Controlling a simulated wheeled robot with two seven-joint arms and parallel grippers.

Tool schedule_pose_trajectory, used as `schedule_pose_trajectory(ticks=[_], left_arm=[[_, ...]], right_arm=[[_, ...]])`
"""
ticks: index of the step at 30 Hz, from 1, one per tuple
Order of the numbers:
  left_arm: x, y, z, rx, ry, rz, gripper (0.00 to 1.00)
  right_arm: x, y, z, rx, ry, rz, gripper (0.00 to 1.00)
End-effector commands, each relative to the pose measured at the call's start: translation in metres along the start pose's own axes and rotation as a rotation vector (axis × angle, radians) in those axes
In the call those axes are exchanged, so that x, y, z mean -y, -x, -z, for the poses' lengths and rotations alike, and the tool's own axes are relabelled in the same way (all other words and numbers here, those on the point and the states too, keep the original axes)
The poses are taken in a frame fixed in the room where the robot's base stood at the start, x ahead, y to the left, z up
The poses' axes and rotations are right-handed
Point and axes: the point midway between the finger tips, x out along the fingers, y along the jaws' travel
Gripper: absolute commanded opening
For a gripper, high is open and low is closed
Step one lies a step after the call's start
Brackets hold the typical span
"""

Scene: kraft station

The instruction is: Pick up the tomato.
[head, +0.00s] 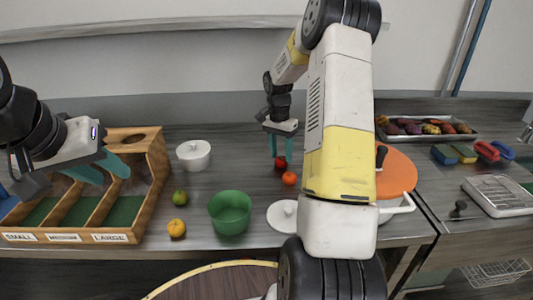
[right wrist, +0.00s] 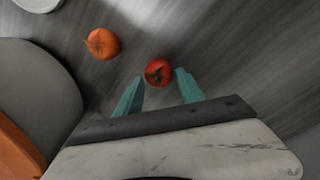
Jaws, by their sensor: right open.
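The tomato (head: 281,162) is small, round and red and lies on the grey worktop. My right gripper (head: 281,148) is over it, pointing down. In the right wrist view the tomato (right wrist: 158,73) shows its dark green stem, between and just ahead of the teal fingertips of the right gripper (right wrist: 160,76). The right gripper is open, and a gap shows between the tomato and the left finger. My left gripper (head: 112,172) is at the left over the wooden sorting box, with its teal fingers apart and nothing seen between them.
An orange fruit (head: 289,179) lies close to the tomato and shows in the right wrist view (right wrist: 102,44).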

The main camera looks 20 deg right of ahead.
Motion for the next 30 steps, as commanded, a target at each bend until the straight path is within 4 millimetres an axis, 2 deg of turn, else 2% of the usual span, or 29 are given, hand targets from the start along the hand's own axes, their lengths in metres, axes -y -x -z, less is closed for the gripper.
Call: schedule_pose_trajectory(ticks=[1, 4, 12, 14, 19, 30], left_arm=[[0.0, 0.0, 0.0, 0.0, 0.0, 0.0, 0.36], [0.0, 0.0, 0.0, 0.0, 0.0, 0.0, 0.36], [0.0, 0.0, 0.0, 0.0, 0.0, 0.0, 0.36], [0.0, 0.0, 0.0, 0.0, 0.0, 0.0, 0.36], [0.0, 0.0, 0.0, 0.0, 0.0, 0.0, 0.36], [0.0, 0.0, 0.0, 0.0, 0.0, 0.0, 0.36]], right_arm=[[0.0, -0.009, -0.001, 0.003, 0.001, -0.002, 0.45], [0.0, -0.018, 0.0, 0.0, 0.001, 0.0, 0.45], [0.0, -0.021, 0.0, -0.001, 0.001, 0.0, 0.45], [0.0, -0.021, 0.0, -0.001, 0.001, 0.0, 0.35], [0.0, -0.021, 0.0, -0.001, 0.001, 0.0, 0.02], [0.0, -0.016, 0.0, -0.003, 0.001, 0.002, 0.0]])
